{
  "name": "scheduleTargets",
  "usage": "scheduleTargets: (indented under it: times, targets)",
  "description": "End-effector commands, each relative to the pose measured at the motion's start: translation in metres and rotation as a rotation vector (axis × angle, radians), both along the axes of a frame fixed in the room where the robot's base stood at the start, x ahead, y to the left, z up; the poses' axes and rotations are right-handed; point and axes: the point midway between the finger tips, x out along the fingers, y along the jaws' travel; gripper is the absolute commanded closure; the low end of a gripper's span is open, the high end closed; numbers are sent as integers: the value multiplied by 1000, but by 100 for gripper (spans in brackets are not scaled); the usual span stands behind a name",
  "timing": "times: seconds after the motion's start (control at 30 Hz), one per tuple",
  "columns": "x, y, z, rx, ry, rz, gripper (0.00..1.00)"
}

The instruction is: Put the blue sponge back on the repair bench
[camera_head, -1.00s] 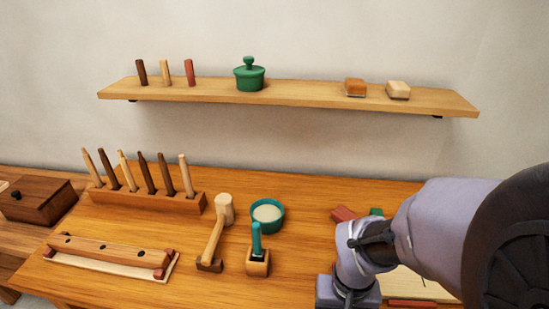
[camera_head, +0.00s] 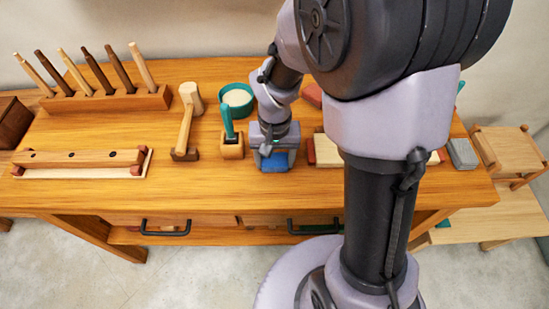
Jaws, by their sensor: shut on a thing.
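The blue sponge (camera_head: 275,163) is low between the fingers of my gripper (camera_head: 274,157), which is shut on it. The sponge is over the wooden repair bench (camera_head: 205,187), close to its top and right of the small wooden block with a teal-handled tool (camera_head: 231,146). I cannot tell whether the sponge touches the bench. The fingers hide part of the sponge, and my arm covers the right middle of the bench.
A mallet (camera_head: 187,122), a teal bowl (camera_head: 238,98), a peg rack (camera_head: 110,102) and a long wooden clamp block (camera_head: 80,160) stand to the left. A pale board (camera_head: 328,151) lies just right. A grey block (camera_head: 462,153) sits at the right end. The bench front is clear.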

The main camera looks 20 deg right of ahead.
Motion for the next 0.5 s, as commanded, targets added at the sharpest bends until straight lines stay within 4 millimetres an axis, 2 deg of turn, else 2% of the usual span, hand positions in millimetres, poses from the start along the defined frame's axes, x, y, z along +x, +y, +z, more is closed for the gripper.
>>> scheduleTargets:
  times: [0.03,0.07,0.13,0.4,0.5]
  targets:
    - [0,0,-3,0,0,0,70]
    - [0,0,-2,0,0,0,31]
    - [0,0,-2,0,0,0,18]
    - [0,0,-1,0,0,0,16]
    - [0,0,7,0,-1,0,16]
